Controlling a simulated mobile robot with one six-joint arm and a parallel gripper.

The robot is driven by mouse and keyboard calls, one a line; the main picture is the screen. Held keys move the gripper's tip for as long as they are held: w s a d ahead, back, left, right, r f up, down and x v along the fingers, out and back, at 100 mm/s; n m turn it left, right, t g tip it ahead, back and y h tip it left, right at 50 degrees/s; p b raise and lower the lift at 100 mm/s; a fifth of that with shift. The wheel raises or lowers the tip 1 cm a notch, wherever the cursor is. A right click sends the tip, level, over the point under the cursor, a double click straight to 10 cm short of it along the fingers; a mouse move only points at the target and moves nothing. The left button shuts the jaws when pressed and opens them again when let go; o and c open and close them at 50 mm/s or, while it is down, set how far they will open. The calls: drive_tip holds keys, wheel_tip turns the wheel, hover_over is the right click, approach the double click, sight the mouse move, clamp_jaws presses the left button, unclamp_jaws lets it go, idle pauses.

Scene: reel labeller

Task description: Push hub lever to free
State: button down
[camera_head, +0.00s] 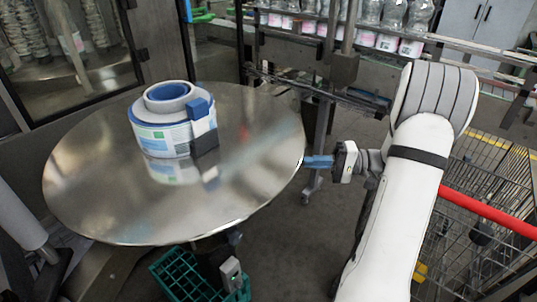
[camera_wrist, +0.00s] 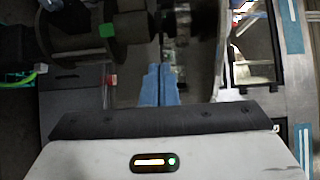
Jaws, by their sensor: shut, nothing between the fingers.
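A label reel (camera_head: 163,139) sits on the large round metal disc (camera_head: 90,195) around a grey and blue hub (camera_head: 168,92). A blue block with a pale and dark lower part (camera_head: 201,115), which may be the hub lever, stands at the reel's right side; I cannot tell its setting. My gripper (camera_head: 312,161) has its blue fingers together and empty, at the disc's right edge and well apart from the reel. I cannot tell whether the fingertips touch the rim. In the wrist view the shut fingers (camera_wrist: 160,85) point towards dark round machine parts (camera_wrist: 90,35), one with a green mark.
A green crate (camera_head: 185,275) stands below the disc. A wire cart (camera_head: 480,205) with a red handle is at the right. A conveyor with bottles (camera_head: 390,20) runs behind. A glass-doored machine (camera_head: 80,60) stands at the left. Open floor shows between disc and arm.

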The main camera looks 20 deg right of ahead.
drive_tip(key=shift+a, duration=0.1)
drive_tip(key=p+x, duration=0.2)
drive_tip(key=x, duration=0.8)
drive_tip(key=shift+s, duration=0.1)
